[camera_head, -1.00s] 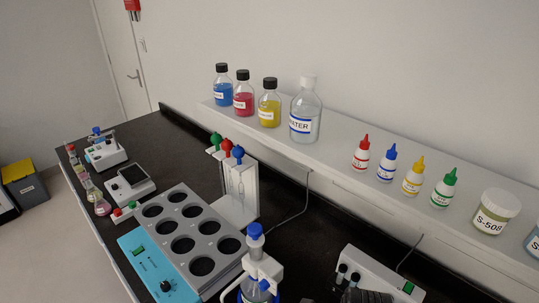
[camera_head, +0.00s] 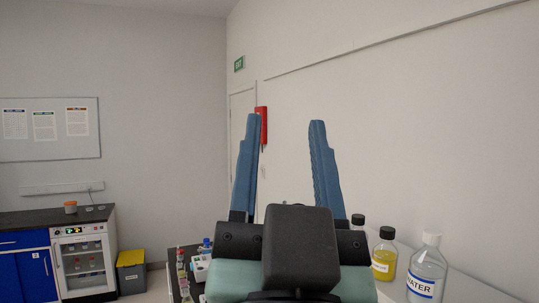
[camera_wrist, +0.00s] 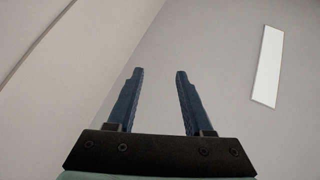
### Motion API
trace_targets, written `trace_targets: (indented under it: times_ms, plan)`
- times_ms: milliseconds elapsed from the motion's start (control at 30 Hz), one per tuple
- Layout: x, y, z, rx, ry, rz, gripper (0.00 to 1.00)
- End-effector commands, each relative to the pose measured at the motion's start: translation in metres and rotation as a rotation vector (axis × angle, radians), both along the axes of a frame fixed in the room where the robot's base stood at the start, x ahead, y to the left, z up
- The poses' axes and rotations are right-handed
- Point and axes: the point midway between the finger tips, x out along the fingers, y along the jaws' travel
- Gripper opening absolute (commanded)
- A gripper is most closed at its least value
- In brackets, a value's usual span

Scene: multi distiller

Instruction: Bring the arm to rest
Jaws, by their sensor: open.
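My gripper (camera_head: 285,122) stands large in the middle of the head view, its two blue fingers pointing up and spread wide apart. Nothing is between the fingers. In the wrist view the open fingers (camera_wrist: 160,72) show against bare wall and ceiling, touching nothing. My wrist and gripper body hide much of the bench behind them.
A shelf at the right holds a yellow bottle (camera_head: 384,257) and a water bottle (camera_head: 427,272), close to my wrist in the picture. The dark bench (camera_head: 172,268) is mostly hidden. A yellow-lidded bin (camera_head: 131,272) and a white cabinet (camera_head: 84,262) stand at the left.

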Motion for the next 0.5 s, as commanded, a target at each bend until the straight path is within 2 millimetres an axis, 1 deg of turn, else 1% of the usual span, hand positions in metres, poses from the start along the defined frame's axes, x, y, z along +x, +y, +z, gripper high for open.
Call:
trace_targets:
  times_ms: [33, 100, 167, 500]
  plan:
    - [-0.014, 0.008, 0.014, -0.041, -0.058, -0.015, 0.51]
    - [-0.026, 0.013, 0.025, -0.078, -0.107, -0.036, 0.51]
    - [-0.031, 0.015, 0.029, -0.094, -0.128, -0.047, 0.51]
    - [-0.032, 0.015, 0.029, -0.099, -0.131, -0.051, 0.51]
